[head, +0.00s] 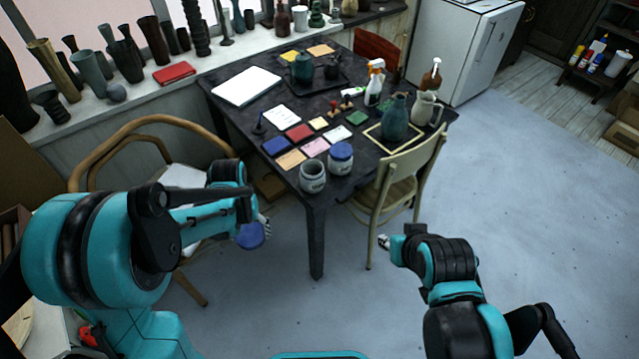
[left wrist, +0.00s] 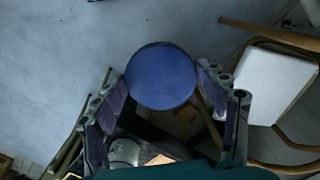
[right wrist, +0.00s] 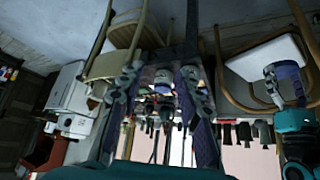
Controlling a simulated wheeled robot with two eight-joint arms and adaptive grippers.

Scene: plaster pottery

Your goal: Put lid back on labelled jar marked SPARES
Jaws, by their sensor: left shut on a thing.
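A blue round lid (head: 251,236) is held by my left gripper (head: 262,224) over the floor, left of the table and lower in the picture than the jars. In the left wrist view the lid (left wrist: 161,76) sits between the two fingers. An open grey jar (head: 312,178) without a lid stands upright at the table's near corner. A similar jar (head: 341,160) with a blue lid on stands beside it to the right. Both carry labels too small to read. My right gripper (head: 384,241) is over the floor right of the table; its fingers are apart and empty in the right wrist view (right wrist: 158,76).
Floor in front is clear.

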